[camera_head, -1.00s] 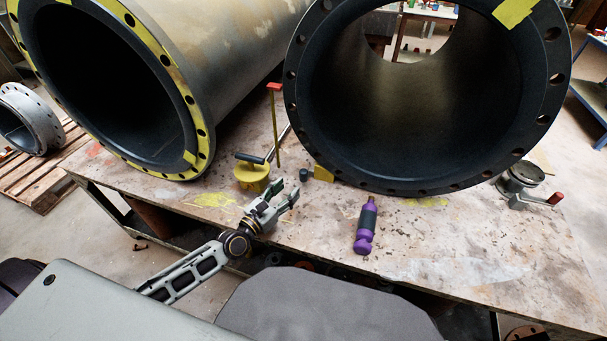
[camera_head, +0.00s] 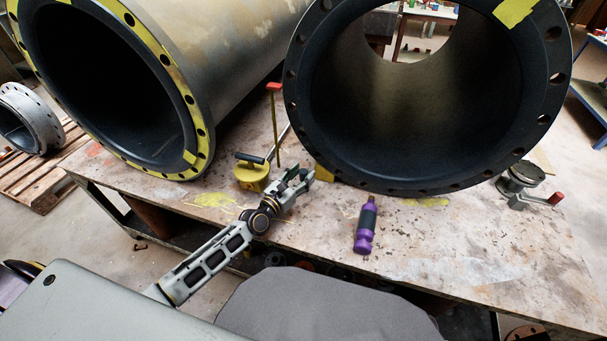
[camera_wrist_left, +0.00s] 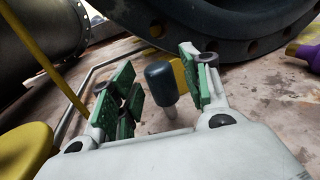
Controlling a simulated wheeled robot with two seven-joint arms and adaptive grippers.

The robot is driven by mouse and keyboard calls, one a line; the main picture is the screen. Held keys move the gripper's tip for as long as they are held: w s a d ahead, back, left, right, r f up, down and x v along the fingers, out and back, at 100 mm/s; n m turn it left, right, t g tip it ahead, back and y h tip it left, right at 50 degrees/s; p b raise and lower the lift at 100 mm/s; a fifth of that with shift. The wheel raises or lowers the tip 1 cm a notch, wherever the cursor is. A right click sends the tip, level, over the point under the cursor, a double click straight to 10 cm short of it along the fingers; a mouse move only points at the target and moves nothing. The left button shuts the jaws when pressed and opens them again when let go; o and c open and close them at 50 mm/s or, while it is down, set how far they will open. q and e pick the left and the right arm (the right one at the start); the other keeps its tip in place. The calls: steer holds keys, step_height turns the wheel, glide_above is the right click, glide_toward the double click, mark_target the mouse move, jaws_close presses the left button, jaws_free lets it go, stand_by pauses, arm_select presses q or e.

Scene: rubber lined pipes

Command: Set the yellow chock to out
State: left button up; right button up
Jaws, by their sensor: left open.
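The yellow chock (camera_head: 324,172) sits at the lower left foot of the right pipe, partly hidden by my left gripper (camera_head: 300,178). In the left wrist view a yellow part of it (camera_wrist_left: 179,75) shows behind a dark rounded knob (camera_wrist_left: 161,84) on a short metal stem. My left gripper is open, with its green-padded fingers on either side of the knob. Whether the pads touch the knob I cannot tell. In the head view the gripper covers the knob. My right gripper is not in view.
Two large flanged pipes, left (camera_head: 199,130) and right (camera_head: 440,186), rest on the table. A purple tool (camera_head: 364,237) lies to the right. The front right tabletop is clear.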

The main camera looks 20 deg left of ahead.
arm_select(q)
steer(key=shift+w+d, duration=0.25)
steer(key=shift+w, duration=0.3)
steer(key=shift+c, duration=0.4)
jaws_close()
